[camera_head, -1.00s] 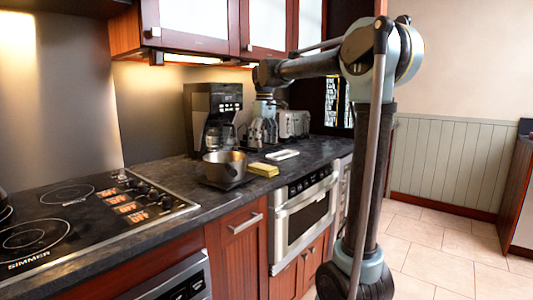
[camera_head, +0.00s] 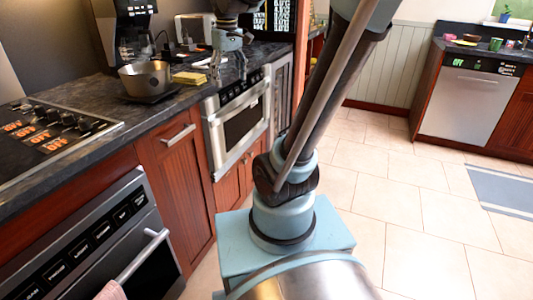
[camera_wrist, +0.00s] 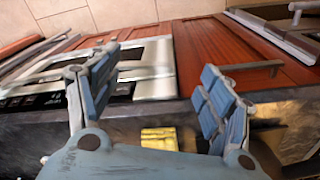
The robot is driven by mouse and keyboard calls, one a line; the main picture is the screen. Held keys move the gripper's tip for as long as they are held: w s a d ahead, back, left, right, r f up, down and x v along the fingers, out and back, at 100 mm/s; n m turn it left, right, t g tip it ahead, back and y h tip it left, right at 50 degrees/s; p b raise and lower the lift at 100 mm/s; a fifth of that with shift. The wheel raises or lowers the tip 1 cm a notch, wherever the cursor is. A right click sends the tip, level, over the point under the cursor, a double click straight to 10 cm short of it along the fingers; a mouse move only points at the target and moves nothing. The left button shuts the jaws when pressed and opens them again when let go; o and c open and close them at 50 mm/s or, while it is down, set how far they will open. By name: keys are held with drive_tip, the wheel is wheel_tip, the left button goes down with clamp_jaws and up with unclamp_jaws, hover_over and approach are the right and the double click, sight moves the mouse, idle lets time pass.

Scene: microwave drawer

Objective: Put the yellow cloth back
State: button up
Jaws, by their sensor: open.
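The yellow cloth (camera_head: 190,78) looks like a small folded block and lies on the dark countertop, just right of a metal pot. In the wrist view the yellow cloth (camera_wrist: 160,138) shows low in the middle, between the bases of the fingers and partly hidden by my gripper body. My gripper (camera_head: 228,76) is open and points down beside the cloth, to its right, near the counter's front edge above the microwave drawer. In the wrist view my gripper (camera_wrist: 160,78) has its fingers wide apart, with nothing held between them.
The metal pot (camera_head: 146,76) stands close left of the cloth on a dark base. A coffee maker (camera_head: 125,30) and a toaster (camera_head: 193,30) stand behind. The microwave drawer (camera_head: 240,120) is shut below the counter. Tiled floor (camera_head: 420,190) is clear on the right.

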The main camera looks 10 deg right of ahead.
drive_tip(key=s+d+f+m, duration=0.2)
drive_tip(key=s+d+f, duration=0.2)
drive_tip(key=s+f, duration=0.4)
drive_tip(key=s+d+f+m+t, duration=0.1)
drive_tip(key=s+d+f+m, duration=0.2)
drive_tip(key=s+f, duration=0.6)
wheel_tip(320, 180, down, 4)
drive_tip(key=shift+s+d+f+m, duration=0.2)
drive_tip(key=shift+s+d+m, duration=0.1)
drive_tip(key=shift+d, duration=0.7)
